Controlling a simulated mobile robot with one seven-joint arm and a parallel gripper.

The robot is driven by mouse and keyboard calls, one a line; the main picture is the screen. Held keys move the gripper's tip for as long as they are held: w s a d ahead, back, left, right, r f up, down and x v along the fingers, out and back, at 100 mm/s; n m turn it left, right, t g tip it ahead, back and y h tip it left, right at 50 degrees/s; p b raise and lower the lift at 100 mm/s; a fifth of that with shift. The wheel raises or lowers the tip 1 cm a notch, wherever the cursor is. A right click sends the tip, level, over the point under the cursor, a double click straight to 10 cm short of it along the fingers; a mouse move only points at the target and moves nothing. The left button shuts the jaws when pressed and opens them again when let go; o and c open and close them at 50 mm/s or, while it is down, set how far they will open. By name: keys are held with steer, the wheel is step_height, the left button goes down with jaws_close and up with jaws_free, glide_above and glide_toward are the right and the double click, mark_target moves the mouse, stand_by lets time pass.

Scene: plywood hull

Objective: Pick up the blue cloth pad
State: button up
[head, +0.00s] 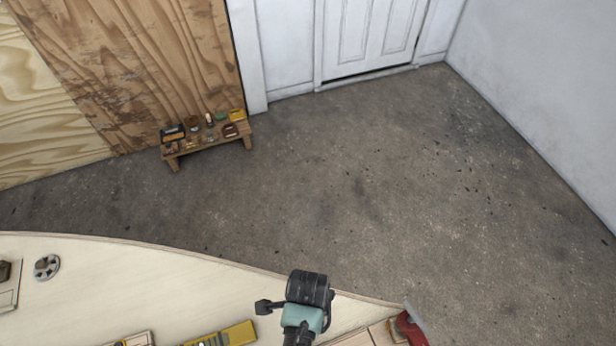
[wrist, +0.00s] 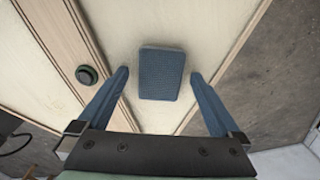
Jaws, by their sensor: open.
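The blue cloth pad (wrist: 162,74) is a small rounded rectangle with a fine texture, lying flat on the pale plywood in the wrist view. My gripper (wrist: 160,76) is open, with one blue finger to the left of the pad and one to the right. Gaps show between the pad and both fingers, and nothing is held. How high the fingertips are above the plywood is hard to tell. I cannot make out the pad in the head view, where my arm covers part of the plywood surface.
A round dark knob (wrist: 87,75) sits on a wooden strip left of the pad. In the head view, the pale plywood surface (head: 130,275) carries a grey disc (head: 47,267), a yellow item (head: 232,334) and a red item (head: 411,328). A low bench (head: 207,146) with small objects stands beyond open floor.

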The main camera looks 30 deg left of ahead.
steer(key=c, duration=1.4)
steer(key=shift+o, duration=0.2)
steer(key=shift+r, duration=0.15)
step_height(320, 180, up, 10)
